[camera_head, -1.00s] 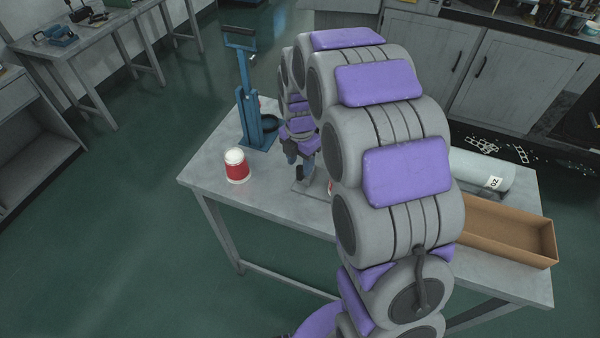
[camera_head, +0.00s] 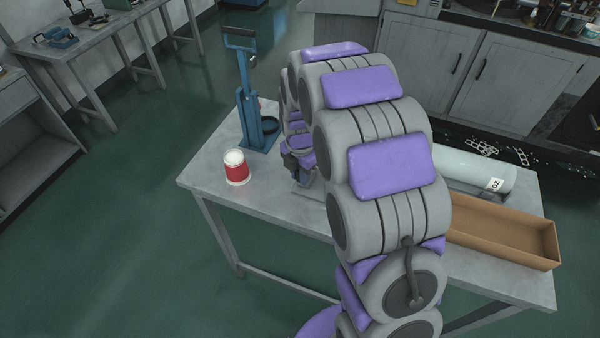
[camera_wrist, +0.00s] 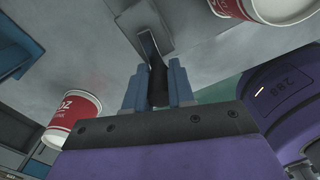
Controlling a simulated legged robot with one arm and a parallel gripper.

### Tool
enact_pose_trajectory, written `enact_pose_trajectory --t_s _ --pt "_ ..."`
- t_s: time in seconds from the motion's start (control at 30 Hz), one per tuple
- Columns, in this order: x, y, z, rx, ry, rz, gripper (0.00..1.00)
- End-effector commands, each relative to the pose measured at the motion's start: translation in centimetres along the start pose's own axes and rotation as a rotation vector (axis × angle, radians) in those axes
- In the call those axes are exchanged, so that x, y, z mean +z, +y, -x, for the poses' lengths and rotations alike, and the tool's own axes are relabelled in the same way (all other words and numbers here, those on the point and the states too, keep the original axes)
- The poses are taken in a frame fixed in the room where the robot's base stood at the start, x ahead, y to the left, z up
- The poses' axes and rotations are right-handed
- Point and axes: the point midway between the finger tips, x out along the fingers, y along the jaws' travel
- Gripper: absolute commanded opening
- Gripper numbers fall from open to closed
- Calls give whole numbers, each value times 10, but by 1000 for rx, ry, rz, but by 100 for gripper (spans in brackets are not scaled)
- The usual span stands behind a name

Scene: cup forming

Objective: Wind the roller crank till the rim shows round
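In the wrist view, the dark crank handle (camera_wrist: 158,82) stands between the two blue fingers of my gripper (camera_wrist: 160,86), which look shut on it. A grey metal piece of the roller (camera_wrist: 143,20) lies just beyond the handle. In the head view my gripper (camera_head: 305,178) is low over the table's middle, and my arm hides most of the roller. A red and white cup (camera_head: 236,168) stands at the table's left; it also shows in the wrist view (camera_wrist: 78,115). A second red cup (camera_wrist: 268,10) is cut off at the top right. The rim being formed is not clearly visible.
A blue lever press (camera_head: 256,125) stands at the table's back left. A grey cylinder (camera_head: 470,172) and an open brown box (camera_head: 505,238) lie on the right. The table's front left (camera_head: 265,190) is clear.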

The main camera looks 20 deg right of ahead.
Motion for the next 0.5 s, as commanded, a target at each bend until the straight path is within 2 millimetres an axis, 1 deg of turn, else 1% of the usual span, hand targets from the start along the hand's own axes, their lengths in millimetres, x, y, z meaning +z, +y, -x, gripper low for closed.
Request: enact_pose_trajectory --t_s 0.03,0.2,0.5 --pt "0 0 0 0 0 0 16" --pt "0 0 0 0 0 0 0" --pt "0 1 0 0 0 -16 0"
